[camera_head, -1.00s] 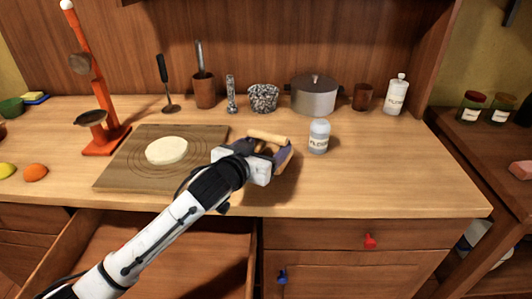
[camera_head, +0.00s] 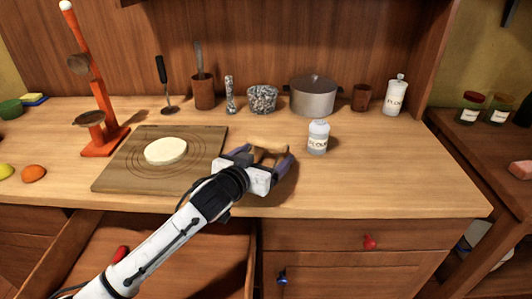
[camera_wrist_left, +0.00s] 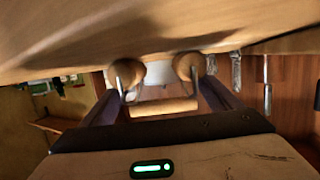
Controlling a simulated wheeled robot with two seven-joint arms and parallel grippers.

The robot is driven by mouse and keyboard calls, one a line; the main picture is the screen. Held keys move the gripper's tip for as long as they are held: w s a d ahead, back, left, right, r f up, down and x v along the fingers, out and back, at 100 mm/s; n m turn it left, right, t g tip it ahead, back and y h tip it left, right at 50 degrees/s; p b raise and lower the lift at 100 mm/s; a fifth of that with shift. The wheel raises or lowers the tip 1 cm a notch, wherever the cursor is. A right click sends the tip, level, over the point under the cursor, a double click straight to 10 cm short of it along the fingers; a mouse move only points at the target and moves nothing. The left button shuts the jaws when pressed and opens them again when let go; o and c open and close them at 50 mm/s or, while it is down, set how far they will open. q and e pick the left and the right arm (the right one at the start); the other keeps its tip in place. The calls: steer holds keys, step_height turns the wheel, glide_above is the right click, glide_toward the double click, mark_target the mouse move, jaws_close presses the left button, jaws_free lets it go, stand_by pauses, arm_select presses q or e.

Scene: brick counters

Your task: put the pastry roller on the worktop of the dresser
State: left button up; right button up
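The pastry roller (camera_head: 268,152), light wood, is at the worktop between the spread fingers of my left gripper (camera_head: 266,163). In the left wrist view the pastry roller (camera_wrist_left: 163,106) shows a wooden bar and rounded wooden parts close to the counter surface. The purple-grey fingers of my left gripper (camera_wrist_left: 160,96) stand apart on either side of it. The gripper looks open; whether a finger still touches the roller is unclear. The worktop of the dresser (camera_head: 370,185) is light wood and spreads around the gripper. My right gripper is not in view.
A flour bottle (camera_head: 318,138) stands close right of the gripper. A board (camera_head: 115,178) with dough (camera_head: 166,151) lies left. An open drawer (camera_head: 170,255) is below. The front right worktop is clear.

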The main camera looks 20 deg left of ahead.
arm_select(q)
steer(key=shift+o, duration=0.6)
steer(key=shift+a+f, duration=0.15)
steer(key=shift+f, duration=0.15)
steer(key=shift+r, duration=0.65)
steer(key=p+v, duration=0.1)
steer(key=v, duration=0.1)
steer(key=p+v, duration=0.3)
steer(key=v, duration=0.1)
steer(key=shift+r+p, duration=0.3)
steer(key=shift+r, duration=0.1)
steer(key=p+v, duration=0.1)
steer(key=v, duration=0.4)
steer(key=shift+s+f+p, duration=0.1)
steer(key=shift+f+p, duration=0.05)
steer(key=shift+p, duration=0.15)
steer(key=shift+s, duration=0.4)
steer(key=shift+o, duration=1.4)
